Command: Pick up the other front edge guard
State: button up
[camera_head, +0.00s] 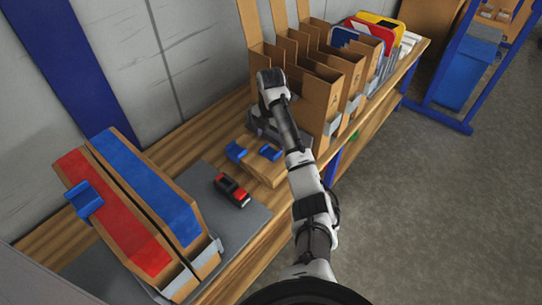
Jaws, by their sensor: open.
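Two blue edge guards, one on the left (235,152) and one on the right (270,152), sit in a low cardboard tray (263,173) on the bench. A third blue guard (84,200) sits on the edge of the left carton with the red panel (115,225). My gripper (262,132) is behind the tray, close to the two guards and partly hidden by my arm. It is open, and I see nothing held in it. Its fingertips are not clear, so I cannot tell whether it touches anything.
A second carton with a blue panel (150,185) stands beside the red one on a grey mat (240,222). A red and black tool (232,190) lies on the mat. Tall cardboard slots (315,95) with signs stand right of my gripper. A blue rack (465,70) is at the far right.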

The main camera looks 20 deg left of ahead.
aim_at(271, 153)
jog(key=shift+f+p, duration=0.75)
jog(key=shift+f, duration=2)
jog(key=c, duration=1.1)
